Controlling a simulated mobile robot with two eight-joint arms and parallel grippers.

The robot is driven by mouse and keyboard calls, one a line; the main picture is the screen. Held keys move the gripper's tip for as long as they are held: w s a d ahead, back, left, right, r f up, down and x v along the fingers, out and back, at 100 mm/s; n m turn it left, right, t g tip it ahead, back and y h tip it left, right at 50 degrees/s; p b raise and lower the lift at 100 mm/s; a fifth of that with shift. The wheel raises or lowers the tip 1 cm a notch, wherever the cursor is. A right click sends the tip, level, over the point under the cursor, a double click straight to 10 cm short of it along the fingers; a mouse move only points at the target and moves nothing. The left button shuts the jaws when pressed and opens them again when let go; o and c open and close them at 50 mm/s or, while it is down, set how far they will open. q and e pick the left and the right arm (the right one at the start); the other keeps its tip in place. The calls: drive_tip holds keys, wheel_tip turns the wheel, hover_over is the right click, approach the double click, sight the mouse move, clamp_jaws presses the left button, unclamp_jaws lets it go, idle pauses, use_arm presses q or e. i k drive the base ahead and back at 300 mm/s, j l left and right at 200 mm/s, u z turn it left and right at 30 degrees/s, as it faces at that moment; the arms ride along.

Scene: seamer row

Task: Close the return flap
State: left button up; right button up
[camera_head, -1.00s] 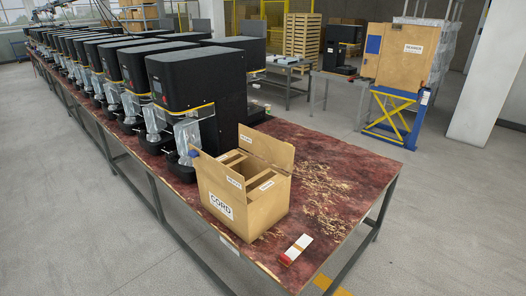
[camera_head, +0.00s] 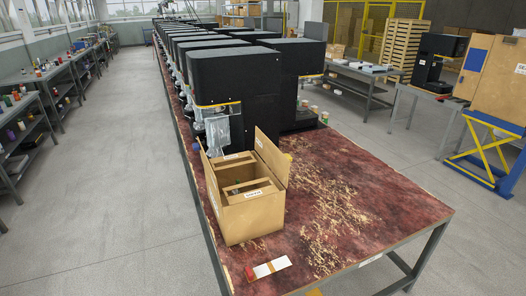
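A brown box (camera_head: 254,219) stands on the near end of the long dark red worktop. Its top is open and shows inner dividers and white labels, with a small thing inside that is too small to identify. A brown flap (camera_head: 271,158) stands raised along the box's right side. I cannot read any label that names it as the return flap. Neither of my grippers is in view.
A row of black machines (camera_head: 236,100) runs back along the worktop (camera_head: 370,200). A red-and-white item (camera_head: 268,268) lies near its front edge. Shelves with coloured items (camera_head: 20,125) stand at left. A blue lift table (camera_head: 490,150) stands at right. Grey floor is clear at left.

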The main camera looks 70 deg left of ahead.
sight(279, 163)
drive_tip(key=i+u, duration=0.8)
drive_tip(key=i+l+u, duration=0.15)
drive_tip(key=i+u, duration=0.4)
drive_tip(key=u, duration=0.25)
drive_tip(key=i+u, duration=0.1)
drive_tip(key=u, duration=0.3)
drive_tip(key=i+u, duration=0.15)
drive_tip(key=u, duration=0.25)
drive_tip(key=i+l+u, duration=0.1)
drive_tip(key=u, duration=0.35)
drive_tip(key=i+l+u, duration=0.2)
drive_tip(key=u, duration=0.2)
drive_tip(key=i+l+u, duration=0.4)
drive_tip(key=k+l, duration=0.45)
drive_tip(key=i+j+u, duration=0.1)
drive_tip(key=i+j, duration=0.2)
